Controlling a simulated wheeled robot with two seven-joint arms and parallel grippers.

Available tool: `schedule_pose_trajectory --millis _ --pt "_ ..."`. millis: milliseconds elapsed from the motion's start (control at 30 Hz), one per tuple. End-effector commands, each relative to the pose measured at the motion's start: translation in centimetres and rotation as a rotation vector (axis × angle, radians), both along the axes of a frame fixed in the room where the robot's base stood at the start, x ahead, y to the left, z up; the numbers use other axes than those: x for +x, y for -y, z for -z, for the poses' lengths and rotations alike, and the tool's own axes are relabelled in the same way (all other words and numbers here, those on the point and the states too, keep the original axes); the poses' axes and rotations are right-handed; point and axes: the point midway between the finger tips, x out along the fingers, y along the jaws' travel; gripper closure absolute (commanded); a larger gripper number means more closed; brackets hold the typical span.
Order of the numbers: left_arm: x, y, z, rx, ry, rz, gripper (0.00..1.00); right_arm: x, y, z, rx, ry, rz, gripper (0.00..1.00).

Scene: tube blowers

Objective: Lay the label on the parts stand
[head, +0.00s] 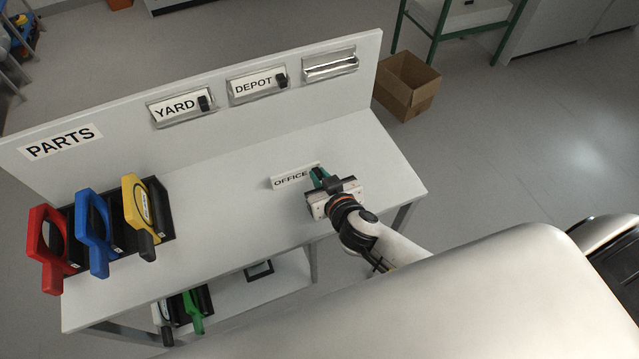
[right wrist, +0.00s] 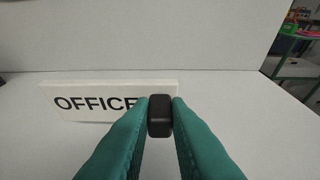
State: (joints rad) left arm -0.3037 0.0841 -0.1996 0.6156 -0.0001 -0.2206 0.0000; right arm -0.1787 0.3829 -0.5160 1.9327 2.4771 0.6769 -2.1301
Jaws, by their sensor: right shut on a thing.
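The label is a white plate reading OFFICE (head: 291,180), with a black knob (right wrist: 160,115) on its right part. My right gripper (head: 318,176) has teal fingers, which are shut on the black knob. The label stands near upright, over or on the right part of the parts stand's top (head: 222,210); I cannot tell if it touches. It also shows in the right wrist view (right wrist: 90,103), its right end partly hidden by the fingers. The stand's grey back panel carries a PARTS sign (head: 60,142). My left gripper is not in view.
The back panel holds the YARD label (head: 175,108), the DEPOT label (head: 253,86) and an empty metal holder (head: 330,66). Red (head: 45,250), blue (head: 92,235) and yellow (head: 138,215) tools stand at the left. A cardboard box (head: 408,88) is on the floor. The stand's middle top is clear.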

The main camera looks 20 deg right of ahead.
Motion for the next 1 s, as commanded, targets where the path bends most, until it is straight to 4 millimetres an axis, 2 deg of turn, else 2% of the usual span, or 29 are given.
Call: schedule_pose_trajectory --millis 33,167,567,600,700,1000 --pt "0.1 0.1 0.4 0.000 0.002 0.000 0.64 -0.1 0.0 1.1 0.002 -0.005 0.003 1.00" --pt "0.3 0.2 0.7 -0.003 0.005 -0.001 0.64 -0.1 0.0 2.6 0.001 -0.003 0.003 1.00" --pt "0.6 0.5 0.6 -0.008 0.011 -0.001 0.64 0.0 0.0 3.0 -0.001 -0.001 0.000 1.00" --pt "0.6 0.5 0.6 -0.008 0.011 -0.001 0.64 0.0 0.0 3.0 -0.001 -0.001 0.001 0.80" --pt "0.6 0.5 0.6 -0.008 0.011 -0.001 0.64 0.0 0.0 3.0 0.000 -0.001 0.001 0.63" --pt "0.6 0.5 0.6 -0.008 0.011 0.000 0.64 0.0 0.0 2.9 0.001 -0.001 0.000 0.63"
